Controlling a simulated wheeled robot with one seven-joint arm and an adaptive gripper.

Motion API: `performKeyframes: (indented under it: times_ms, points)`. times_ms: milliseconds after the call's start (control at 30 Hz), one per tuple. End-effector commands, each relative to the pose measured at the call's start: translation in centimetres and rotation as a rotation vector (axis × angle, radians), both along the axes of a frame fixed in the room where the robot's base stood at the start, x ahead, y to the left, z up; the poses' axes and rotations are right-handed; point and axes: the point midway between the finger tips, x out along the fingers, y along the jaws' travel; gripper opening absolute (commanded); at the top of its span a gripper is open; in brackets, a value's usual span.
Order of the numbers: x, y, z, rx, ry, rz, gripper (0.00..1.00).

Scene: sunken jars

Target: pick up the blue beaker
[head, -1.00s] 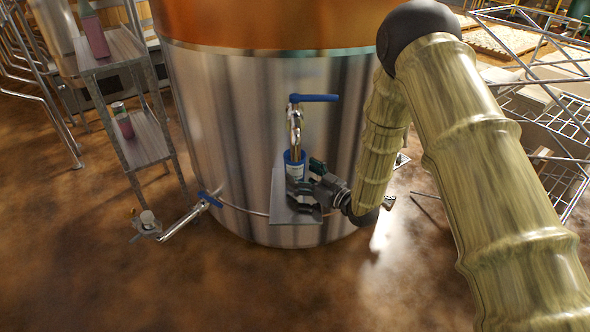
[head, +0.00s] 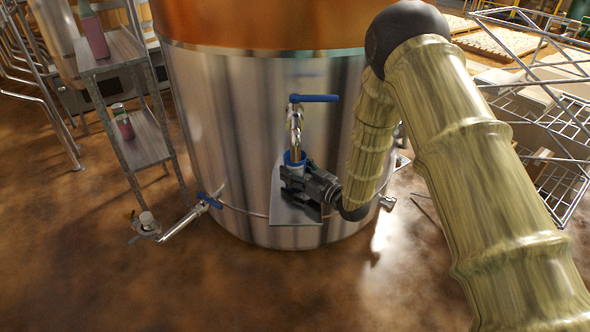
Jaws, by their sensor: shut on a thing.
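The blue beaker (head: 294,158) stands upright under the upper tap's spout, at the front of the steel tank. Only its blue rim and a bit of its upper side show. My gripper (head: 292,181) comes from the right and is shut on the beaker, covering its lower part. Whether the beaker's base touches the small grey shelf (head: 290,214) is hidden by the gripper.
The upper tap with its blue handle (head: 318,98) hangs close above the beaker. The steel tank (head: 230,130) is right behind. A lower tap (head: 185,222) sticks out at left. A shelf rack (head: 150,140) with bottles stands further left. The floor in front is clear.

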Motion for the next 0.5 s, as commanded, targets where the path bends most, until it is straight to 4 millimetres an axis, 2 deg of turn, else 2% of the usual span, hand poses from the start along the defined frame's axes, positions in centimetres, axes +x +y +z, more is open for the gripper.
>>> performKeyframes:
  times_ms: [233, 433, 500]
  points:
    - [0.0, 0.0, 1.1, 0.000, -0.001, 0.000, 0.34]
    - [0.1, 0.0, 4.1, 0.001, -0.003, -0.001, 0.34]
    - [-1.5, 0.2, 3.8, 0.001, 0.005, 0.000, 0.34]
